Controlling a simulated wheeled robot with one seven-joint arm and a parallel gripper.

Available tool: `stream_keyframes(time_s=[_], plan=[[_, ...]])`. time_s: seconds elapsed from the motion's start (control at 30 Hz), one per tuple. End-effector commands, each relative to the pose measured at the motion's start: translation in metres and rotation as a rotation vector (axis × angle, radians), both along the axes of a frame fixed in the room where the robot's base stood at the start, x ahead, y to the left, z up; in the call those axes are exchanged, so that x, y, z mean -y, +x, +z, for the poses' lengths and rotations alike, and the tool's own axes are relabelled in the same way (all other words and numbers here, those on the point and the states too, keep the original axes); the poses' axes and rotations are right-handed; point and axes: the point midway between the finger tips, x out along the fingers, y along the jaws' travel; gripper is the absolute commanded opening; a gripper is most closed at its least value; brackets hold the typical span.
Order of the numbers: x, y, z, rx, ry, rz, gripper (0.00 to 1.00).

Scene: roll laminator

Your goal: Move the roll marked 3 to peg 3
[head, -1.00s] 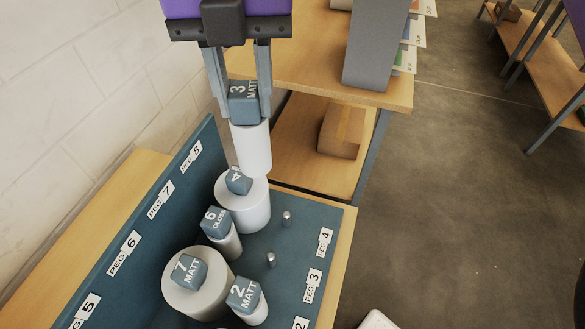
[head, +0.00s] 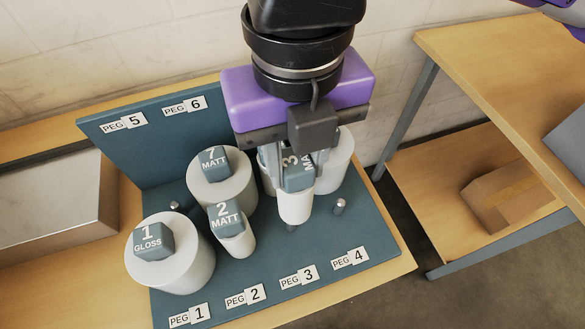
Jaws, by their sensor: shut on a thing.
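The roll marked 3 (head: 296,207) is a narrow white roll with a blue-grey block on top reading 3 and MATT. My gripper (head: 300,183) is shut on that block, and the roll hangs roughly upright over the blue-green board (head: 315,240). The roll's lower end is in the area behind the PEG 3 label (head: 299,276). A dark bit (head: 291,228) shows just under the roll; I cannot tell if it is peg 3 or shadow. The roll seems to be a little above the board.
The bare metal peg behind the PEG 4 label (head: 339,207) is close on the right. The roll marked 2 (head: 230,228) and roll marked 7 (head: 222,185) stand to the left, roll 1 (head: 172,268) farther left. A wide white roll (head: 343,160) stands behind, partly hidden by my gripper.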

Motion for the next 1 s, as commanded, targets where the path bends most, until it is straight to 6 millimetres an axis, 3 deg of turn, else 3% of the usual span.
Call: stream_keyframes(time_s=[0.27, 0.7, 1.0], plan=[[-0.006, -0.003, -0.014, 0.002, 0.000, 0.036, 0.00], [-0.005, -0.003, -0.055, 0.002, 0.000, 0.034, 0.00], [-0.006, -0.003, -0.062, 0.002, 0.001, 0.033, 0.00]])
